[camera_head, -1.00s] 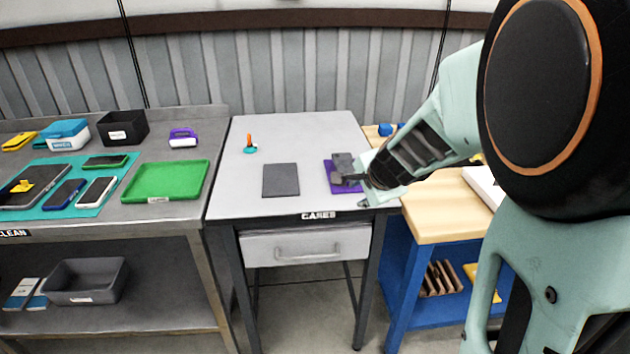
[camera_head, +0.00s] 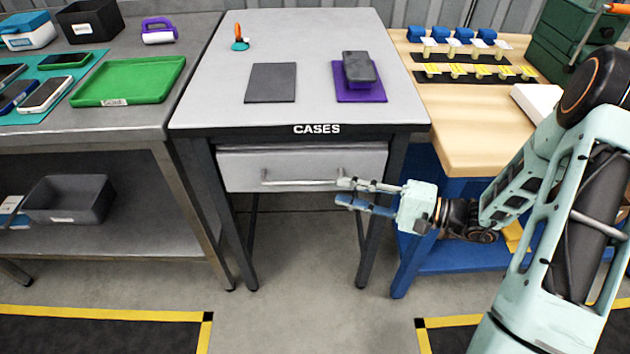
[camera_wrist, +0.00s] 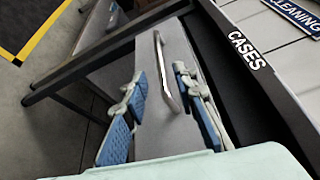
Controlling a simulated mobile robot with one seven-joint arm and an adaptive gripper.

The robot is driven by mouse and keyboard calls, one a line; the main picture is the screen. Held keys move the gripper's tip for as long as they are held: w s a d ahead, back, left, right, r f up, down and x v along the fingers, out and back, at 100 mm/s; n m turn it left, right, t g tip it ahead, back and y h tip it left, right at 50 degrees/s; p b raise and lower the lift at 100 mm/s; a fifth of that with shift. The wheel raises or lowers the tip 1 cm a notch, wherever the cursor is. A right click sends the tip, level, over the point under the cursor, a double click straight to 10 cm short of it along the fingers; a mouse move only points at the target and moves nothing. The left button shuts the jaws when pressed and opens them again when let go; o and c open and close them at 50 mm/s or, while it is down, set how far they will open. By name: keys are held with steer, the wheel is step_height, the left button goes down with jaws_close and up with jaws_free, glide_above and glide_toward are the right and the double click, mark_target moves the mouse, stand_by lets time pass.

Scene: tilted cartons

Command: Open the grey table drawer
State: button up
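My gripper (camera_head: 341,191) is in front of the drawer by the handle's right end, fingers pointing left. In the wrist view the drawer front (camera_wrist: 180,135) shows with the handle (camera_wrist: 164,65) between the two spread, blue-padded fingers (camera_wrist: 158,82). The fingers are open, with gaps visible on both sides of the handle; I cannot tell whether either touches it.
The grey table (camera_head: 300,50) carries a dark flat pad (camera_head: 271,83), a phone (camera_head: 358,67) on a purple case (camera_head: 361,95) and an orange-handled tool (camera_head: 239,39). A wooden-topped blue bench (camera_head: 470,150) stands close on the right. Floor (camera_head: 300,300) before the drawer is clear.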

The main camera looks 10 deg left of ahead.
mark_target(304, 183)
steer(key=a, duration=0.3)
steer(key=w+a+b, duration=0.1)
steer(key=a, duration=0.6)
steer(key=shift+w+a+f, duration=0.15)
steer(key=shift+a+f, duration=0.15)
steer(key=shift+f, duration=0.1)
jaws_close()
